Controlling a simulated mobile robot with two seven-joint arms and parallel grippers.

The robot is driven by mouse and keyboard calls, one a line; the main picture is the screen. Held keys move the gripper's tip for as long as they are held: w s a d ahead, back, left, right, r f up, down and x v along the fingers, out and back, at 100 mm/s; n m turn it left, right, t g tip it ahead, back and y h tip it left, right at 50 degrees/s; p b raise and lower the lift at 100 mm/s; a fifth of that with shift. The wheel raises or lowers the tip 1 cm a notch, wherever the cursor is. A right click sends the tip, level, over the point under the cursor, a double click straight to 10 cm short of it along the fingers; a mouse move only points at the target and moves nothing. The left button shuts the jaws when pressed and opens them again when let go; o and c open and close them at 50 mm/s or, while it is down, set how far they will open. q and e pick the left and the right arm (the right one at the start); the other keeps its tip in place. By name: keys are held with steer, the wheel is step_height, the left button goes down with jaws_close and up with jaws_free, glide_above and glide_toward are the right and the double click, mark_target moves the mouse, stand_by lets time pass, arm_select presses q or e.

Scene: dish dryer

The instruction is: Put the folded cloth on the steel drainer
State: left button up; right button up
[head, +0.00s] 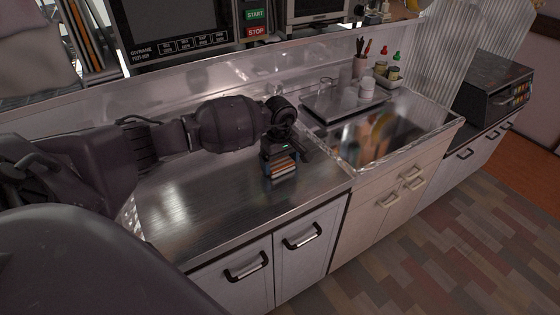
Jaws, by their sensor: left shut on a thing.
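My left arm reaches in from the left over the steel counter. My left gripper (284,166) points down and is shut on the folded cloth (285,169), which shows as a small brown and pale striped stack. The gripper hides part of the cloth, and I cannot tell whether its underside touches the counter. What looks like the steel drainer (330,109) is a flat metal tray to the right and farther back, apart from the cloth. Two white cups stand on its right part. My right gripper is not in view.
A shiny sink basin (378,139) lies right of the gripper, in front of the drainer. Several bottles and jars and a utensil holder (360,67) stand behind it. The counter (215,205) in front of my arm is clear.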

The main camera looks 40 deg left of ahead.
mark_target(280, 162)
arm_select(q)
steer(key=shift+f, duration=0.2)
steer(key=o, duration=0.6)
steer(key=shift+r, duration=0.4)
step_height(280, 162, up, 12)
steer(key=shift+f+p, duration=0.2)
steer(key=shift+p, duration=0.2)
